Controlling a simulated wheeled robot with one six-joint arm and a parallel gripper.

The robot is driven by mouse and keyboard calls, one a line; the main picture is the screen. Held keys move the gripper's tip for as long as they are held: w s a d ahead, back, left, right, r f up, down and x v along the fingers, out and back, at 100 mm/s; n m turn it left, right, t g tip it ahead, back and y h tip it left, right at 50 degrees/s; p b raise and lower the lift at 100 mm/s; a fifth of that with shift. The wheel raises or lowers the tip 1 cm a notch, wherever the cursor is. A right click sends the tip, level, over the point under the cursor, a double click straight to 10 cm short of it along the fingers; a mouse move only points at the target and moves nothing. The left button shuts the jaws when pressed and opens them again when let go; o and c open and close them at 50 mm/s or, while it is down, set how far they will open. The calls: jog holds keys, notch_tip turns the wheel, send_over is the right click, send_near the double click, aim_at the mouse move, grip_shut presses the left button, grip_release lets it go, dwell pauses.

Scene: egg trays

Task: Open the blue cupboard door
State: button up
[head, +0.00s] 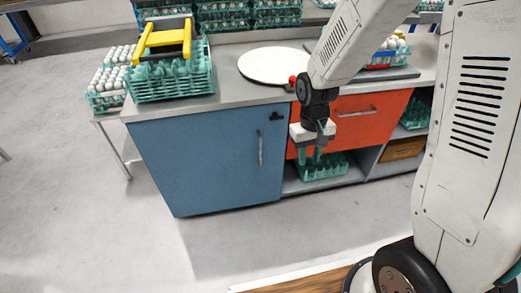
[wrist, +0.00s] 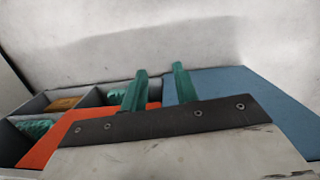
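The blue cupboard door (head: 205,165) is in the middle of the head view and looks closed, flush in the counter's front. Its upright metal handle (head: 260,148) is near the door's right edge. My gripper (head: 309,157) points down in front of the orange drawer, to the right of the handle and apart from it. In the wrist view my gripper (wrist: 160,69) shows two green fingers with a gap between them and nothing held. The blue panel (wrist: 235,90) lies to their right there; its handle cannot be seen in that view.
The orange drawer (head: 352,118) with a horizontal handle is right of the door, above open shelves with a green tray (head: 322,168). Egg trays (head: 172,82) and a round white board (head: 272,65) are on the counter. Grey floor (head: 90,225) before the door is clear.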

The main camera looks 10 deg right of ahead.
jog(key=w+a+f+t, duration=0.15)
jog(key=w+f, duration=0.35)
jog(key=f, duration=0.5)
jog(key=w+a+f+t, duration=0.15)
jog(key=w+f, duration=0.35)
jog(key=f, duration=0.5)
jog(key=n+t+y, duration=0.1)
jog(key=t+y, duration=0.3)
jog(key=t, duration=1.2)
send_near(261, 150)
jog(key=d+x, duration=0.1)
jog(key=x, duration=0.7)
jog(key=a+x, duration=0.1)
jog(key=x, duration=0.2)
jog(key=shift+s, duration=0.15)
jog(key=shift+c, duration=0.3)
grip_shut()
